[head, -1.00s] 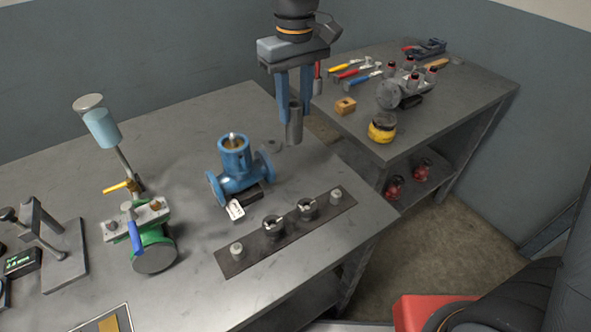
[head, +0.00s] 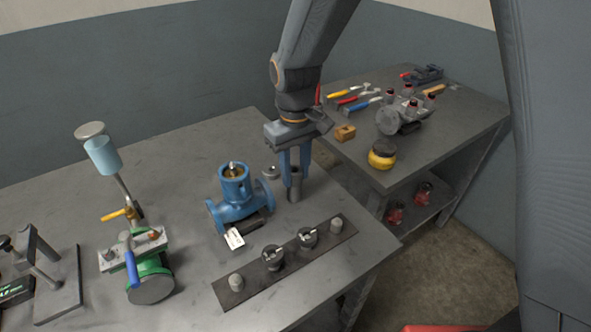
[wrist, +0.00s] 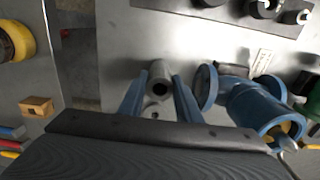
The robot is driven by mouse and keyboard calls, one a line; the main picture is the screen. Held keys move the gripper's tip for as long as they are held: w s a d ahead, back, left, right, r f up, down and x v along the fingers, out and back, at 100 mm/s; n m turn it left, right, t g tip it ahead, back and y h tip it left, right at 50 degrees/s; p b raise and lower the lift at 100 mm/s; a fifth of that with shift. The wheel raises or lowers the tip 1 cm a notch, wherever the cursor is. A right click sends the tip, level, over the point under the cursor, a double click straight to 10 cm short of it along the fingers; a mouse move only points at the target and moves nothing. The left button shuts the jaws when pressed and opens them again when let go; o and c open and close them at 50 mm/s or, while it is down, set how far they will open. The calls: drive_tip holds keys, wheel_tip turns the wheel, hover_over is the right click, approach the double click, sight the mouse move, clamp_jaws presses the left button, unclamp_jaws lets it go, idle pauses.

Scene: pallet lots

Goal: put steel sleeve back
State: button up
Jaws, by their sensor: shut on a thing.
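The steel sleeve (head: 295,189) is a grey hollow cylinder, held upright between the blue fingers of my gripper (head: 293,172). It stands at or just above the grey table, to the right of the blue valve body (head: 236,200); I cannot tell whether its lower end touches. In the wrist view the sleeve (wrist: 160,72) shows its open bore between the two fingers (wrist: 158,98). A small round grey piece (head: 270,171) lies on the table just left of the fingers and behind the valve's right flange.
A dark strip (head: 290,258) with several small fittings lies in front. The second bench (head: 440,139) holds tools, a wooden block (head: 345,133) and a yellow-black round item (head: 382,154).

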drive_tip(key=shift+f, duration=0.2)
drive_tip(key=o, duration=1.2)
drive_tip(key=shift+c, duration=0.2)
wheel_tip(320, 180, up, 12)
drive_tip(key=b, duration=0.3)
drive_tip(key=s+d+f+m, duration=0.3)
drive_tip(key=s+d+f, duration=0.2)
drive_tip(key=d, duration=0.6)
drive_tip(key=s+d+f+m+t, duration=0.1)
drive_tip(key=s+d+f+m, duration=0.3)
drive_tip(key=d, duration=0.8)
wheel_tip(320, 180, down, 2)
drive_tip(key=shift+s+d+f, duration=0.1)
drive_tip(key=shift+s+d, duration=0.1)
drive_tip(key=shift+s, duration=1.05)
